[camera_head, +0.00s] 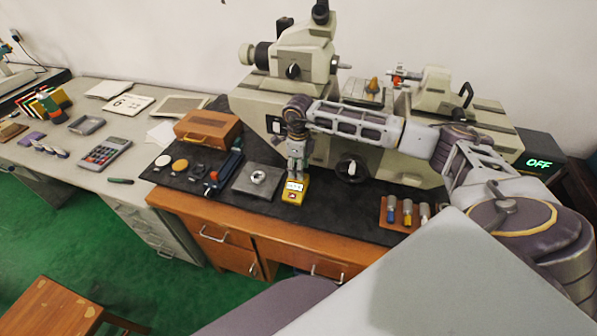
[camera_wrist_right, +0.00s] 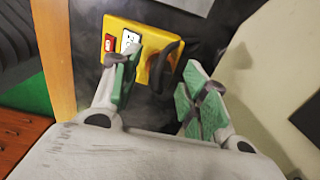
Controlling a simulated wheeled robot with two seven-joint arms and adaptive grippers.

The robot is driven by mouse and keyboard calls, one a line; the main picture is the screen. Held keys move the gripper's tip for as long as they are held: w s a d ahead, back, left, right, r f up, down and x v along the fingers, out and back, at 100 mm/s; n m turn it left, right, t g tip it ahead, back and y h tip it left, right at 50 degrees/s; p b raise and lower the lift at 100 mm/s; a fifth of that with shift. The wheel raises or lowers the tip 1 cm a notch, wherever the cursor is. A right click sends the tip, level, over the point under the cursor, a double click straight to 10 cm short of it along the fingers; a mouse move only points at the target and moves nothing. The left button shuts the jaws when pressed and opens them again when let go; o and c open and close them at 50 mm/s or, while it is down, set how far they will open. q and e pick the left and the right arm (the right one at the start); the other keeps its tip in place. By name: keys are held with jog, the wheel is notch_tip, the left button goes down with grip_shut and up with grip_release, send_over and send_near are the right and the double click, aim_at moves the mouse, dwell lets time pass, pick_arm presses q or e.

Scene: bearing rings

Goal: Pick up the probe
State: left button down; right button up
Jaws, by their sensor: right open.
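A small yellow device (camera_head: 292,196) stands on the dark mat in front of the large grey measuring machine; I cannot tell for certain that it is the probe. In the right wrist view the yellow device (camera_wrist_right: 118,30) shows a red patch, a white label and a black curved handle (camera_wrist_right: 165,65). My right gripper (camera_head: 296,175) is just above it, pointing down. In the wrist view my right gripper (camera_wrist_right: 163,92) is open, its green-padded fingers apart, with the handle appearing between and beyond them. Contact cannot be told. My left gripper is not in view.
The grey measuring machine (camera_head: 330,95) stands close behind. A metal block with a ring (camera_head: 257,179) lies left of the yellow device. A wooden holder with several coloured cylinders (camera_head: 405,214) is to the right. Bare mat (camera_head: 345,207) lies between.

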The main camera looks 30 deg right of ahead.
jog(key=shift+f, duration=0.7)
jog(key=shift+c, duration=0.3)
grip_shut()
